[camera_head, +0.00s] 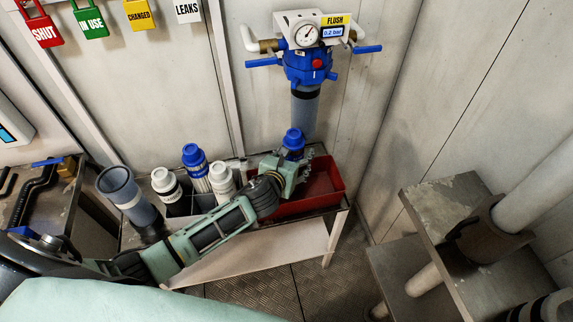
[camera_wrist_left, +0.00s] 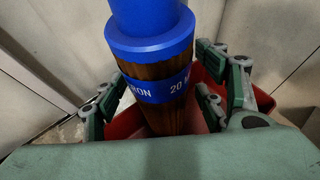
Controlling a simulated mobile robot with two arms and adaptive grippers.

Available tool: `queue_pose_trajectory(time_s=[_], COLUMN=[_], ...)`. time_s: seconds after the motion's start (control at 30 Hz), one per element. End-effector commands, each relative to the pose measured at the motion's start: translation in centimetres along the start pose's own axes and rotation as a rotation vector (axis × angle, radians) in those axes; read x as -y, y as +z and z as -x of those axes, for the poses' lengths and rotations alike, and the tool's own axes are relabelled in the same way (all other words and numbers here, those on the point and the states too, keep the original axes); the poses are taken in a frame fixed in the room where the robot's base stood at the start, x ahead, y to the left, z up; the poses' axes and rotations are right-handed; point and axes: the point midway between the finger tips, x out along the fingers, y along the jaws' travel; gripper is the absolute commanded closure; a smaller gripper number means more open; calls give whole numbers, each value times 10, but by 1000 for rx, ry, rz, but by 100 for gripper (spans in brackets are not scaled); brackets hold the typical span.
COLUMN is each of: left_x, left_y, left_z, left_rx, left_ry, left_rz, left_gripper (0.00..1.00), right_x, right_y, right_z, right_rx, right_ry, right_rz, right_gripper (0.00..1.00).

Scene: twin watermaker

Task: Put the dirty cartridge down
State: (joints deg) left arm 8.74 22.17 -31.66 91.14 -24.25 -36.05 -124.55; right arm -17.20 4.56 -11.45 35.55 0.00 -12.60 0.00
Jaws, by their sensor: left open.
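The dirty cartridge (camera_head: 293,140) has a blue cap and stands roughly upright at the left part of the red bin (camera_head: 328,187). In the left wrist view the cartridge (camera_wrist_left: 157,92) shows a brown, stained body with a blue lettered band. Its lower end is hidden, so I cannot tell whether it touches the bin floor. My left gripper (camera_head: 296,170) is open, with its fingers on either side of the cartridge and gaps visible between them and it. My right gripper is not in view.
Left of the bin, on the same bench, are a blue-capped cartridge (camera_head: 194,160), white-capped cartridges (camera_head: 164,181) and a grey open housing (camera_head: 121,187). A blue filter head with a gauge (camera_head: 307,62) hangs on the wall above.

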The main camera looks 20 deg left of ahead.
Motion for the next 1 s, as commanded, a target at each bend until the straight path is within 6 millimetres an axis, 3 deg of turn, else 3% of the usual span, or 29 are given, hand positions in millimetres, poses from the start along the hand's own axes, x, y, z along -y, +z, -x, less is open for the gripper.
queue_pose_trajectory(time_s=[0.53, 0.7, 1.0], left_x=[0, 0, 0], left_y=[-2, -1, 0], left_z=[98, 112, 114], left_rx=[-2, -1, 0], left_ry=[-2, -1, 0], left_rz=[-2, -1, -1], left_gripper=[35, 35, 35], right_x=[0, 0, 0], right_y=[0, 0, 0], right_z=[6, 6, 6], right_rx=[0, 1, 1], right_ry=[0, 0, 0], right_rz=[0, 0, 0], right_gripper=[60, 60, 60])
